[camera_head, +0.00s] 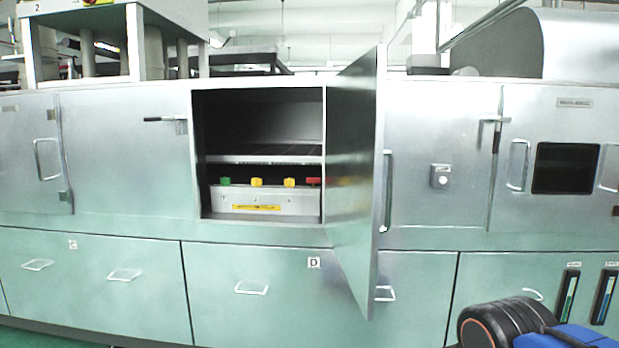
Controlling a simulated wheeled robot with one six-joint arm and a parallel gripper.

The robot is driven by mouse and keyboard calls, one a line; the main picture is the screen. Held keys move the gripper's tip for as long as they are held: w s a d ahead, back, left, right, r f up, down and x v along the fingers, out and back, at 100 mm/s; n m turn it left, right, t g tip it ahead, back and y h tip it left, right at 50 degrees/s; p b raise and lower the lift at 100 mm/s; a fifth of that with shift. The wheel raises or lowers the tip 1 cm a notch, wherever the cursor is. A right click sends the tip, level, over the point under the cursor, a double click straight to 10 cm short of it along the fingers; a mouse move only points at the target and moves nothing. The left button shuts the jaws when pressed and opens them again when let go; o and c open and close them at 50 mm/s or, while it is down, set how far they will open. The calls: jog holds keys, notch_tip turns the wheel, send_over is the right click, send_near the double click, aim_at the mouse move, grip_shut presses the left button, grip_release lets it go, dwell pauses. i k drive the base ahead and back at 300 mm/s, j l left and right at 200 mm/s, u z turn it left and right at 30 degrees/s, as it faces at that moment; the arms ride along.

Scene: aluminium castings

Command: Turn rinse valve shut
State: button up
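Several small valve handles sit in a row inside an open cabinet compartment, on a pale panel under a shelf. From left to right they are a green handle (225,181), a yellow handle (256,182), a second yellow handle (289,182) and a red handle (313,181). The red one is close to the compartment's right edge, by the open door. A yellow label strip (256,207) is below them. I cannot read which handle is the rinse valve, nor tell whether each is open or shut. My gripper is not in view; a black and blue part, probably my arm, shows at the lower right.
The compartment's metal door (352,190) stands swung out toward me on the right, with a vertical handle (387,190). Closed drawers with handles, such as drawer D (315,290), run below. The space before the compartment opening looks clear.

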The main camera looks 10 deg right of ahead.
aim_at(308, 180)
jog(key=i+j+u, duration=0.35)
jog(key=i+u, duration=0.35)
jog(key=i, duration=0.15)
jog(key=i+j+u, duration=0.1)
jog(key=i+u, duration=0.3)
jog(key=i+j, duration=0.15)
jog(key=i, duration=0.4)
jog(key=i+j, duration=0.1)
jog(key=i, duration=0.4)
